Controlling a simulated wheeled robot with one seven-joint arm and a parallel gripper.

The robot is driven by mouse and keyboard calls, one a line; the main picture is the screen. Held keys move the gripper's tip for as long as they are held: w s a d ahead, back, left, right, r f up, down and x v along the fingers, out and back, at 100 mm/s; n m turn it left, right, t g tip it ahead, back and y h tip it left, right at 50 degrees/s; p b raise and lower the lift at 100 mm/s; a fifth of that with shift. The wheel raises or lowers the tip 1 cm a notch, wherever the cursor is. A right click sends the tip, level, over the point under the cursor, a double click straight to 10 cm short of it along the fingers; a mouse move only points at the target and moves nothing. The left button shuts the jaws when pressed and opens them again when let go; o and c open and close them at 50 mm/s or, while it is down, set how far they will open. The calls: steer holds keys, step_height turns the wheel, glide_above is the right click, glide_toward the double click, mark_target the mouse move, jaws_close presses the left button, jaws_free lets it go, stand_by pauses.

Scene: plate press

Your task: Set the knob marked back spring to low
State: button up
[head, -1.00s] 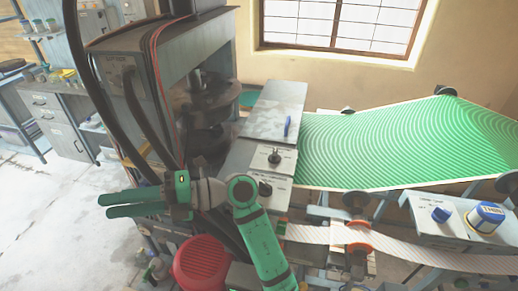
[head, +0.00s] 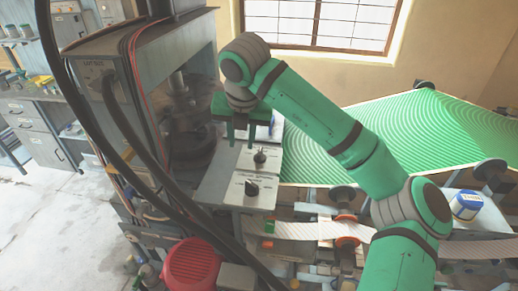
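Two black knobs sit on grey panels beside the press. The farther knob (head: 260,157) and the nearer knob (head: 252,188) each have small print around them that I cannot read, so I cannot tell which is marked back spring. My gripper (head: 240,138) points down just above and behind the farther knob, slightly to its left in the picture. I see no contact with either knob.
The press (head: 130,70) with dark hoses stands close on the left. A green patterned sheet (head: 440,130) spreads to the right behind my arm. A red ribbed motor (head: 192,264) is below.

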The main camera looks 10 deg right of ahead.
steer(key=m+h, duration=0.1)
steer(key=h, duration=0.1)
glide_toward(260, 152)
steer(key=x, duration=0.8)
steer(key=shift+w, duration=0.1)
jaws_close()
